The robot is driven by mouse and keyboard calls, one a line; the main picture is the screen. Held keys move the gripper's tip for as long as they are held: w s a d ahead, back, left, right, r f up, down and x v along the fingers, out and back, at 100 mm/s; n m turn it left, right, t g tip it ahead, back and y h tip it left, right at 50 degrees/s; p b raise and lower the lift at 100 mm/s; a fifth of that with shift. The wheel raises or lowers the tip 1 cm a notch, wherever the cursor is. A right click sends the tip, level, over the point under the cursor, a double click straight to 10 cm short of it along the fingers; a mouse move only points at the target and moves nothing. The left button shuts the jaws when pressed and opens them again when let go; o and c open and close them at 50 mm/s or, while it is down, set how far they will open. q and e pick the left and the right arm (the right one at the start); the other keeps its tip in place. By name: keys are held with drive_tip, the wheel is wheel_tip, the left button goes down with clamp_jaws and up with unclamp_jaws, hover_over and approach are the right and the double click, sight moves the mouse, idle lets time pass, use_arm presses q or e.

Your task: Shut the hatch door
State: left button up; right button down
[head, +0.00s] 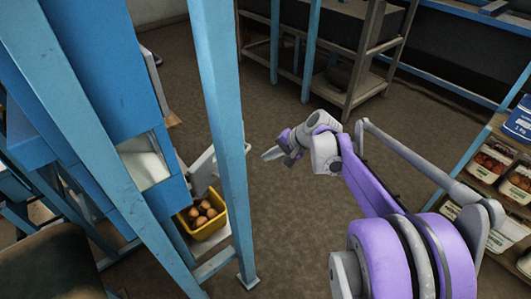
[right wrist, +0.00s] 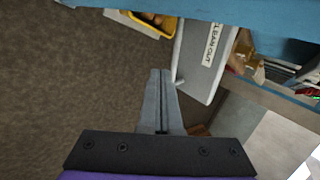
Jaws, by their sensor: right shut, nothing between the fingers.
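The hatch door is a light grey panel labelled "CLEAN OUT" in the right wrist view (right wrist: 205,50). In the head view it (head: 203,171) stands out from the blue machine (head: 108,85), partly hidden behind a blue post. It appears open, swung out from the machine. My right gripper (head: 266,156) is shut and empty, to the right of the post and the door. In the right wrist view its fingertips (right wrist: 160,72) are just left of the door's edge; I cannot tell whether they touch. My left gripper is not in view.
A yellow crate (head: 221,225) of round brown produce stands below the door. The blue post (head: 219,90) rises between my right gripper and the machine. A shelf rack (head: 367,42) stands at the back; packed goods (head: 490,165) are at right. The middle floor is clear.

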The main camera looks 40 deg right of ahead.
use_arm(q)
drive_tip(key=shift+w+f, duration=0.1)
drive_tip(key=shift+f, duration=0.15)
use_arm(e)
drive_tip(key=w+r+x, duration=0.1)
drive_tip(key=x, duration=0.9)
drive_tip(key=shift+w+a+r, duration=0.15)
drive_tip(key=shift+w+a, duration=0.2)
drive_tip(key=shift+w, duration=0.15)
drive_tip(key=shift+w, duration=0.1)
